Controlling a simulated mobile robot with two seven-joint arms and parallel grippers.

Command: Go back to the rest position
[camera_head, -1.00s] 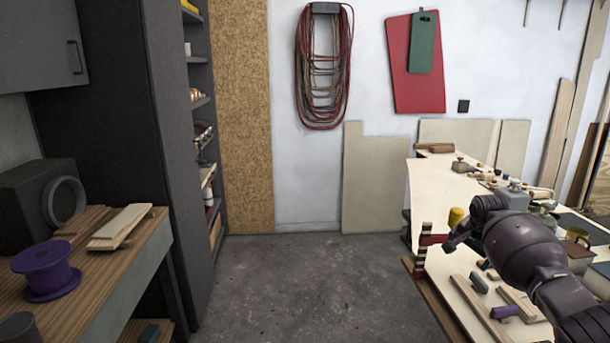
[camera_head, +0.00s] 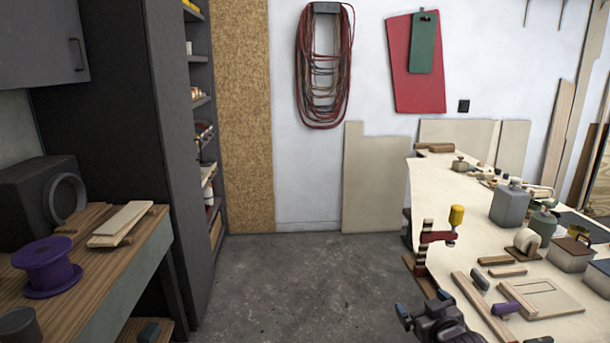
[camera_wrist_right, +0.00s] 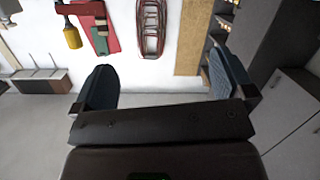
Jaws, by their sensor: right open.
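My right gripper (camera_head: 424,312) is at the bottom of the head view, low by the near left edge of the workbench. Its two blue-grey fingers are spread apart and nothing is between them. In the right wrist view the open right gripper (camera_wrist_right: 162,88) shows both fingers, with floor and wall beyond the gap. My left gripper is not in view.
The workbench (camera_head: 432,190) on the right carries a red clamp with a yellow handle (camera_head: 456,216), a grey canister (camera_head: 510,204) and wood pieces. A wooden counter (camera_head: 140,240) with a purple spool (camera_head: 47,268) stands left. The concrete floor (camera_head: 300,280) between is clear.

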